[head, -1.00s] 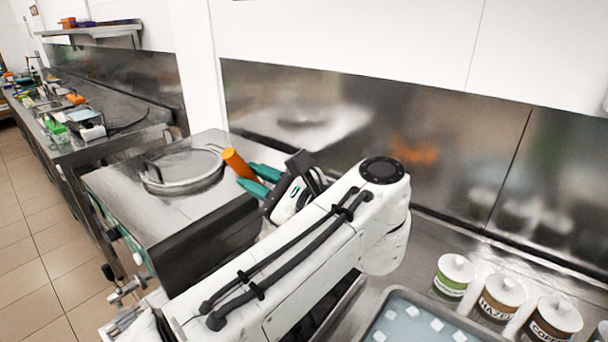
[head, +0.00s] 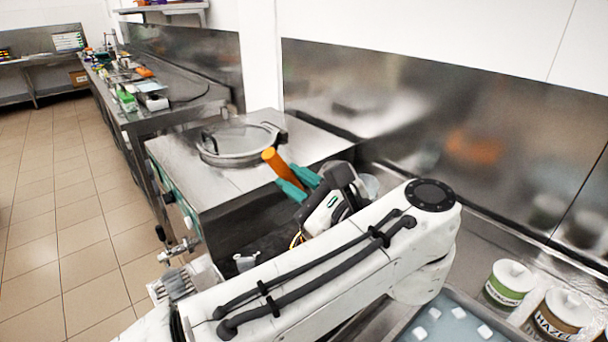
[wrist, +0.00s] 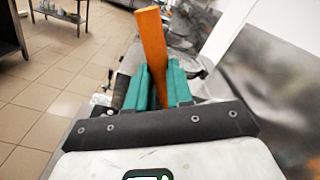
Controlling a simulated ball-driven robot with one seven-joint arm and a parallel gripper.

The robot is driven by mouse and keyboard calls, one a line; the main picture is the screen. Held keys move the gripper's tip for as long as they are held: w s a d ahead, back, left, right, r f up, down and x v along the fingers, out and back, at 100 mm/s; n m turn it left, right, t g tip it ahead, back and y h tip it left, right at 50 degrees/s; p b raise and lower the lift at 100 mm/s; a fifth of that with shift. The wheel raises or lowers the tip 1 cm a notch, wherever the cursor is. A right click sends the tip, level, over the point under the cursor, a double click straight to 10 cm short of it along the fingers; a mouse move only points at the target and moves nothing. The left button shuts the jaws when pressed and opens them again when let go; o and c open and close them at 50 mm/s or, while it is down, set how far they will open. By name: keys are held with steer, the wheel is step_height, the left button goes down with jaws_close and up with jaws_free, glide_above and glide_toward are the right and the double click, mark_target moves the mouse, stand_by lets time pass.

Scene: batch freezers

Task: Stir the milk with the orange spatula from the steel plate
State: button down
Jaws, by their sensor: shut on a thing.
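My gripper (head: 297,180) has teal fingers and is shut on the orange spatula (head: 271,157). Only the orange end of the spatula shows, sticking up past the fingers; its other end is hidden. In the wrist view the spatula (wrist: 152,45) stands between the two teal fingers (wrist: 160,88), tilted slightly. In the head view the gripper is in front of a steel batch freezer (head: 190,182) with a round clear lid (head: 238,143) on top. I cannot make out the milk or the steel plate for certain.
White tubs with coloured labels, one green-banded (head: 509,284), stand at the lower right beside a tray of blue liquid with white cubes (head: 440,338). A long steel counter (head: 185,98) with various items runs along the back left. Tiled floor (head: 60,215) is open at left.

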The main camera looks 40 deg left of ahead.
steer(key=w+f+b, duration=0.4)
steer(key=f+b, duration=0.1)
steer(key=f, duration=0.4)
steer(key=shift+d, duration=0.2)
stand_by(0.6)
steer(key=shift+s+r, duration=0.1)
steer(key=shift+s, duration=0.05)
